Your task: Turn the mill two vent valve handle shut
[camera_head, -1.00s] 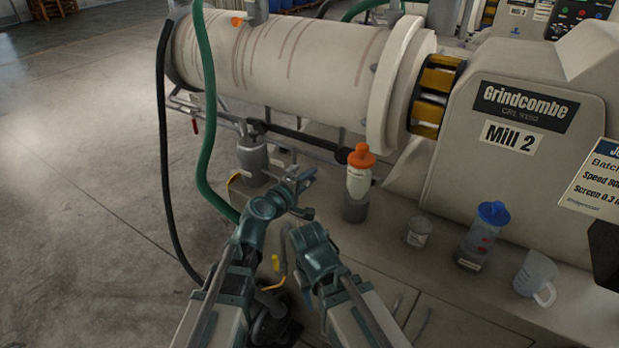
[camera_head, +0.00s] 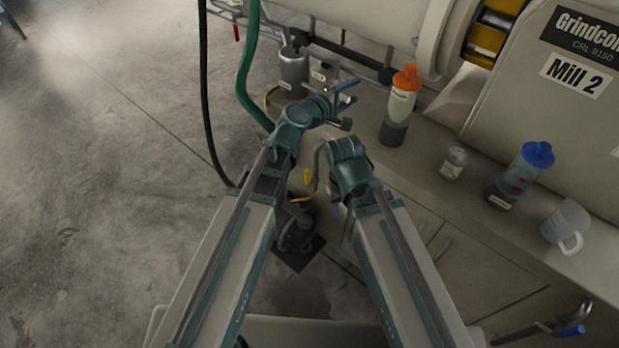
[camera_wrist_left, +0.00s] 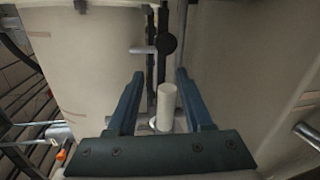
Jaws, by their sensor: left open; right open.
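My left gripper (camera_head: 341,105) is open beside the machine, near a small label plate (camera_head: 319,75) below the mill barrel. In the left wrist view its two dark fingers (camera_wrist_left: 160,100) stand apart, with the end of a pale cylinder (camera_wrist_left: 167,103) between them; they do not visibly grip it. Beyond lie a light bent lever (camera_wrist_left: 143,49) and a dark round knob (camera_wrist_left: 167,43). I cannot tell which part is the vent valve handle. My right gripper (camera_head: 340,152) is lower, its fingers hard to make out. The mill carries the sign Mill 2 (camera_head: 576,75).
An orange-capped bottle (camera_head: 403,92), a small jar (camera_head: 454,163), a blue-lidded container (camera_head: 520,175) and a clear jug (camera_head: 566,222) stand on the ledge at right. A green hose (camera_head: 246,75) and black hose (camera_head: 205,100) hang at left. Open floor (camera_head: 90,200) lies left.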

